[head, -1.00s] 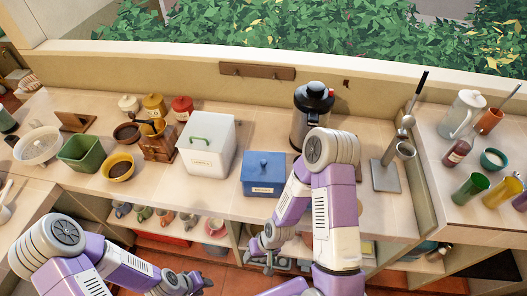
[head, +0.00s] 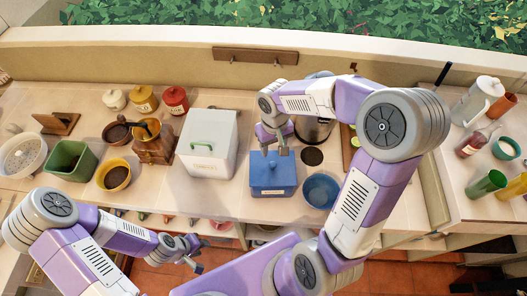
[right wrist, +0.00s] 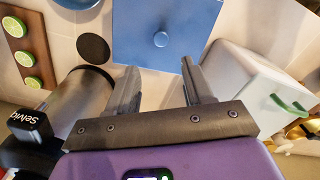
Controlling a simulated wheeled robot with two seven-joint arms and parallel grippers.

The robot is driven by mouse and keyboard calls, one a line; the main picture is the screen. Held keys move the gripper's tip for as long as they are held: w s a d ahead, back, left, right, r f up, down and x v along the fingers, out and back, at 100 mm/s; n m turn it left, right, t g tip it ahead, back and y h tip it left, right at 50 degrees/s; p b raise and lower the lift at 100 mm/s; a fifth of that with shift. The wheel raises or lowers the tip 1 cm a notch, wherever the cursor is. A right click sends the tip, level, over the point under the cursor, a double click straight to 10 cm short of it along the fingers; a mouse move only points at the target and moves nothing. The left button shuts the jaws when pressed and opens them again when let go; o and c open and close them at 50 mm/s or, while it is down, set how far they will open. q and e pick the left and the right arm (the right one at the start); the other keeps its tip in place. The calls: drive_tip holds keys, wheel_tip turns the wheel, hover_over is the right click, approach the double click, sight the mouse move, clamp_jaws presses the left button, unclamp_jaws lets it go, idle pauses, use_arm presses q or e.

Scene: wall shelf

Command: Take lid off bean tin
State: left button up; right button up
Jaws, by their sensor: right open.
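A square blue tin (head: 273,182) with a pale label stands on the counter, its blue lid (head: 270,168) on top. In the right wrist view the lid (right wrist: 185,20) shows a small round knob (right wrist: 160,39). My right gripper (head: 275,150) is open and empty above the lid; its fingertips (right wrist: 160,72) point toward the knob and appear apart from it. A white tin (head: 208,155) with a green lid handle stands just left. Which label says beans is too small to read. My left gripper (head: 196,266) hangs low in front of the counter, its jaws unclear.
A blue bowl (head: 321,191) stands close right of the blue tin. A dark round disc (head: 312,156) and a metal canister (head: 313,133) are behind it. A board with lime slices (right wrist: 27,55) lies beyond. Bowls and a wooden grinder (head: 153,147) stand left.

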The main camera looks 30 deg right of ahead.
sight(273, 164)
drive_tip(key=f, duration=0.1)
drive_tip(key=s+f, duration=0.1)
drive_tip(key=shift+s+a+f, duration=0.1)
drive_tip(key=shift+s+f, duration=0.2)
wheel_tip(273, 164, down, 4)
drive_tip(key=shift+a+f, duration=0.15)
drive_tip(key=shift+f, duration=0.1)
drive_tip(key=shift+w, duration=0.1)
clamp_jaws()
